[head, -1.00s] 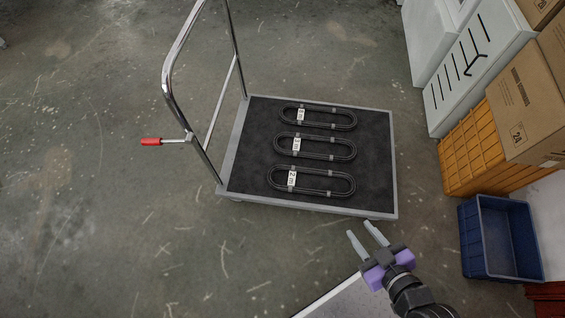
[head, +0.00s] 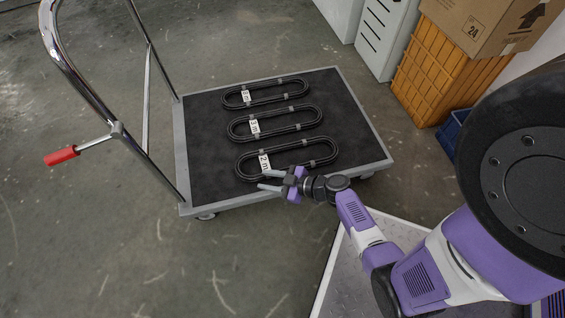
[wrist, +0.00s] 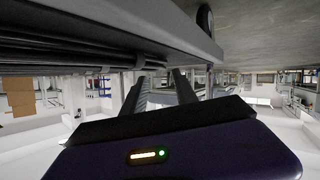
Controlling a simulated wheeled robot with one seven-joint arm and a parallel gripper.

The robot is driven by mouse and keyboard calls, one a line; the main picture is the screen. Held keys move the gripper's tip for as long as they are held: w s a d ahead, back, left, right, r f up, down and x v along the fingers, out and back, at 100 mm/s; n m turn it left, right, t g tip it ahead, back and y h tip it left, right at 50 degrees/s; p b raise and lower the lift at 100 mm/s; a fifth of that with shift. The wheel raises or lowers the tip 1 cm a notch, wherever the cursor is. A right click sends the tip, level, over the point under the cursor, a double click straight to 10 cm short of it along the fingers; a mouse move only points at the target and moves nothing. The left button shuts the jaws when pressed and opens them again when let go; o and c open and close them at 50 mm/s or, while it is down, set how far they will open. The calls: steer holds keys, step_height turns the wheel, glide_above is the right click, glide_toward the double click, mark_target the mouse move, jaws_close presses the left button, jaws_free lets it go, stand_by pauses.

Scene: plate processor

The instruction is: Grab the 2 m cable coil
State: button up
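The 2 m cable coil (head: 300,158) is a black elongated loop with grey ties and a white "2 m" label. It lies flat on the cart's dark deck, nearest of three coils. My gripper (head: 265,180) is beside its near edge, close to the label end. Its two grey fingers point left and are apart. In the wrist view, my gripper (wrist: 158,78) also shows a gap between the fingers, with dark cable strands (wrist: 75,52) and a grey tie just beyond. I cannot tell whether the fingertips touch the coil.
Two similar coils, a middle one (head: 280,124) and a far one (head: 270,91), lie behind on the platform cart (head: 350,105). The cart has a chrome handle (head: 85,88) and a red-gripped lever (head: 62,155). Orange crates (head: 435,75), a carton (head: 480,28) and a blue bin (head: 455,130) stand right.

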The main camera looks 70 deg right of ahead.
mark_target(251, 176)
steer(key=shift+w+d+f, duration=0.15)
steer(key=shift+w, duration=0.3)
steer(key=shift+b+x, duration=1)
steer(key=shift+x, duration=2.45)
steer(key=shift+f, duration=0.1)
jaws_close()
